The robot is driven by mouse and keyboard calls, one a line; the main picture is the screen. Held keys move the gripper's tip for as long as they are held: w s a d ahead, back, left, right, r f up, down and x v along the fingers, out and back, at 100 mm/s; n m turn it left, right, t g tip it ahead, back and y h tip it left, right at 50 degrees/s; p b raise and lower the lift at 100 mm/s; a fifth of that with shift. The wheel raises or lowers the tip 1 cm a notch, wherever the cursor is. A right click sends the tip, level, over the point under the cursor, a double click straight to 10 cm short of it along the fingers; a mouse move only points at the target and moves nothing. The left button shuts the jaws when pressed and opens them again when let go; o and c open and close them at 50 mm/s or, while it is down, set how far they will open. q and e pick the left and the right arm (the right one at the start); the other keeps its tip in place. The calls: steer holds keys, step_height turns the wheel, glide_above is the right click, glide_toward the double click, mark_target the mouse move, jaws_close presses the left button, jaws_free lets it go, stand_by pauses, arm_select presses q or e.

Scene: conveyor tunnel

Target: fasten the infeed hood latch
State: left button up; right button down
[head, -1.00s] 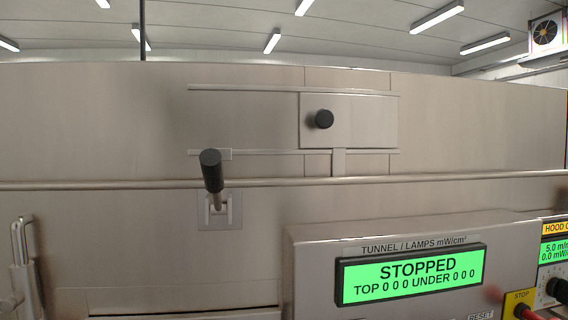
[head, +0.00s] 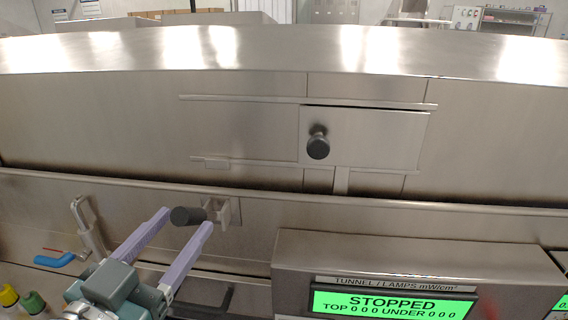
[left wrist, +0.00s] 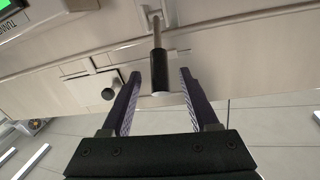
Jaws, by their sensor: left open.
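The latch is a lever with a black cylindrical grip (head: 188,216) on a steel bracket (head: 222,213), mounted on the machine wall below the long rail. The lever sticks out from the wall toward me. My left gripper (head: 186,219) is open, its lilac fingers on either side of the black grip. In the left wrist view the grip (left wrist: 160,75) hangs between the two fingers (left wrist: 160,88), with a gap visible on both sides. The hood (head: 120,125) is the steel panel above the rail. My right gripper is out of view.
A sliding plate (head: 380,140) with a black knob (head: 318,147) is on the hood. The console (head: 400,245), reading STOPPED, juts out at right. A steel U-handle (head: 88,225) and blue lever (head: 55,260) are at left. The long rail (head: 400,203) crosses above the latch.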

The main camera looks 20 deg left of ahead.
arm_select(q)
steer(key=w, duration=0.6)
steer(key=shift+w+a, duration=0.15)
steer(key=shift+a, duration=0.15)
jaws_close()
stand_by(1.1)
